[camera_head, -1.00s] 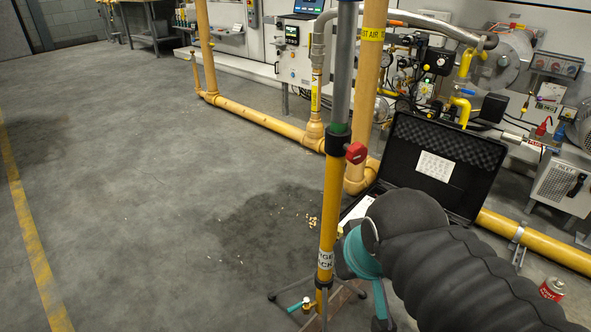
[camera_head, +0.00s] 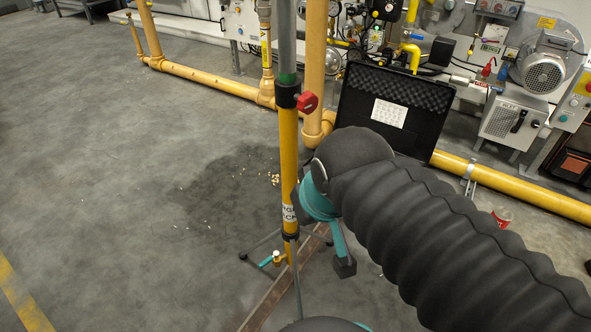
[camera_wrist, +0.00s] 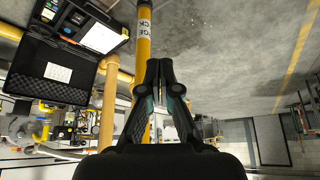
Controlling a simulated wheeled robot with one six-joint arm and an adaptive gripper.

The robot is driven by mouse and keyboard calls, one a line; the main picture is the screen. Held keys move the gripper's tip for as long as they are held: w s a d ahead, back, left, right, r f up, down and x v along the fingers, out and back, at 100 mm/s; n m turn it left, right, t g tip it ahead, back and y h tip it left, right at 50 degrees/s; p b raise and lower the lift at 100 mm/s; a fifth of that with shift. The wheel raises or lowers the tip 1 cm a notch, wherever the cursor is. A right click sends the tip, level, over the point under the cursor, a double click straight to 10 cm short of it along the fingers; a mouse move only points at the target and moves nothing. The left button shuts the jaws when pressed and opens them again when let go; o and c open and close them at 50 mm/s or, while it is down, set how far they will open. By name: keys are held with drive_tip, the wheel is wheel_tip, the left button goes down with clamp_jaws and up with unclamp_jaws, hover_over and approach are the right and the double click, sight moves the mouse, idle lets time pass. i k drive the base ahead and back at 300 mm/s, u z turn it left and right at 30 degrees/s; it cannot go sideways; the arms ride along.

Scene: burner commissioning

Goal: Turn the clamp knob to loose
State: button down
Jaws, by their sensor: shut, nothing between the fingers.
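The clamp knob (camera_head: 308,102) is red and sticks out to the right of a black collar (camera_head: 288,95) on the upright stand. The collar sits where the grey upper tube (camera_head: 286,40) meets the yellow lower tube (camera_head: 289,150). My gripper (camera_wrist: 160,63) shows in the wrist view with its black fingers together and nothing between them. The yellow tube (camera_wrist: 144,35) with its white label passes behind the fingers there. The knob does not show in the wrist view. In the head view my arm is right of the stand, below the knob, and hides the fingers' position.
An open black case (camera_head: 420,97) stands behind my arm, and it shows in the wrist view (camera_wrist: 50,72). A yellow floor pipe (camera_head: 520,188) runs behind the stand. A red can (camera_head: 502,216) is at the right. The stand's legs (camera_head: 262,243) spread low. Floor at left is clear.

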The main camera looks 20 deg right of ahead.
sight(308, 102)
drive_tip(key=z, duration=1.25)
drive_tip(key=k, duration=0.8)
drive_tip(key=u, duration=1.7)
